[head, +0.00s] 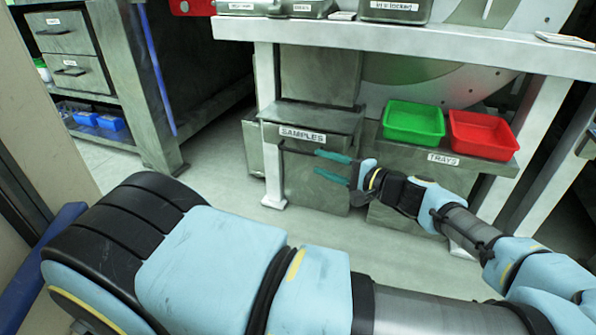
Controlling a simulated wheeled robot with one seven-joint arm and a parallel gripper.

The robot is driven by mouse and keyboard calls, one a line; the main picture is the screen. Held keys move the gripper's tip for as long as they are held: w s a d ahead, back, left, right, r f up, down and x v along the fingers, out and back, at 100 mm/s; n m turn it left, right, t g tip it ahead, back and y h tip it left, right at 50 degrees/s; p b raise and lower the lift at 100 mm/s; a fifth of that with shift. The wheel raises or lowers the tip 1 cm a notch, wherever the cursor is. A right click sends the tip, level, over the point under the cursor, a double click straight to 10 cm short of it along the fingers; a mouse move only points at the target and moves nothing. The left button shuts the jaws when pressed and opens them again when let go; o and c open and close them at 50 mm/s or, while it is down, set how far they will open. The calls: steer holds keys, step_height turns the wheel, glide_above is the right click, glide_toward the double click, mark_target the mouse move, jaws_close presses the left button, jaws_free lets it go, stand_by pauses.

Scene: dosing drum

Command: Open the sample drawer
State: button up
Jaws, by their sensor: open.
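The sample drawer (313,120), labelled SAMPLES, is a grey metal front under the bench, left of the trays. A dark bar handle (294,151) runs along its front below the label. My gripper (317,162) has two teal fingers and is open, one above the other. It points left in front of the drawer, with its fingertips close to the right part of the handle. I cannot tell whether the fingers touch the handle. The wrist and fingers hide part of the cabinet front.
A green tray (414,124) and a red tray (483,137) stand on the grey TRAYS surface (385,153) to the right. The white bench top (440,46) and its leg (268,130) frame the drawer. Another drawer cabinet (72,62) stands far left. Floor (225,170) is clear before it.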

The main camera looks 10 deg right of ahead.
mark_target(299, 151)
steer(key=shift+t+h, duration=0.3)
steer(key=shift+t, duration=0.1)
steer(key=b+x, duration=0.1)
steer(key=x, duration=0.2)
steer(key=b+x, duration=0.1)
steer(key=x, duration=0.2)
steer(key=b+x, duration=0.2)
steer(key=x, duration=0.1)
steer(key=shift+w+d, duration=0.1)
steer(key=shift+w, duration=0.4)
steer(key=shift+f, duration=0.1)
jaws_close()
stand_by(0.5)
